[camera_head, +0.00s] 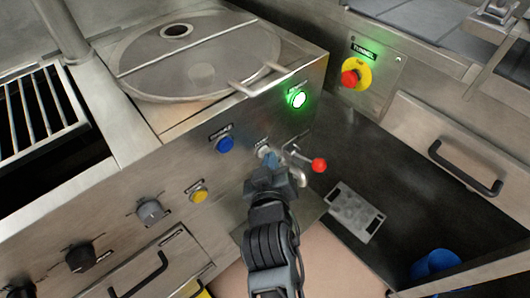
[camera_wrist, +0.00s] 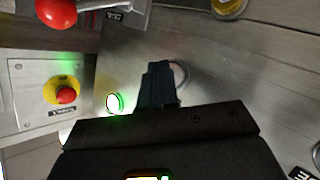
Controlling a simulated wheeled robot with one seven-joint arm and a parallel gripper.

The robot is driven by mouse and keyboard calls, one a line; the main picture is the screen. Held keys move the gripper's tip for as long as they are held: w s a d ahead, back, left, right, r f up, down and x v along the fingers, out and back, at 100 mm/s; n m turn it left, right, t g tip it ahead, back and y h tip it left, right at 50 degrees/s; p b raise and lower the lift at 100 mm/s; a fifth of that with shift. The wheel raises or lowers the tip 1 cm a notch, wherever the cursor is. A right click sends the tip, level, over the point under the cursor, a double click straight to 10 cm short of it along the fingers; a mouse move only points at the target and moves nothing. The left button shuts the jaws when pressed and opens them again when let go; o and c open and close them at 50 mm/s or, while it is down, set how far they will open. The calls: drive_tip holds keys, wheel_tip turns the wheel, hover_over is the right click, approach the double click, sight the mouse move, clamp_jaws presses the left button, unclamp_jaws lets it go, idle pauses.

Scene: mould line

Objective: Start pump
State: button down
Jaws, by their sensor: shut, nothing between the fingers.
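My gripper (camera_head: 271,162) is shut and empty, with its tip in front of the steel front panel (camera_head: 165,165). A pale round button (camera_head: 264,151) shows just beyond the tip; contact cannot be told. In the wrist view the shut fingers (camera_wrist: 158,75) partly cover a round metal ring (camera_wrist: 181,72). A green-lit button (camera_head: 298,99) is up and right of the gripper, and also glows in the wrist view (camera_wrist: 114,103). A blue button (camera_head: 225,144) and a yellow button (camera_head: 199,194) are to the left. The button labels are too small to read.
A tap lever with a red ball (camera_head: 319,165) sticks out close right of my gripper. A red emergency stop (camera_head: 350,78) on a yellow base is on the right wall. A round lidded vessel (camera_head: 200,70) is above. Drawer handles (camera_head: 465,168) project at right.

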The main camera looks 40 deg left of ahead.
drive_tip(key=shift+a, duration=0.25)
drive_tip(key=shift+d+p, duration=0.3)
drive_tip(key=shift+d, duration=0.15)
drive_tip(key=d+p, duration=0.5)
drive_tip(key=d, duration=0.1)
drive_tip(key=shift+s, duration=0.25)
idle(0.4)
idle(0.4)
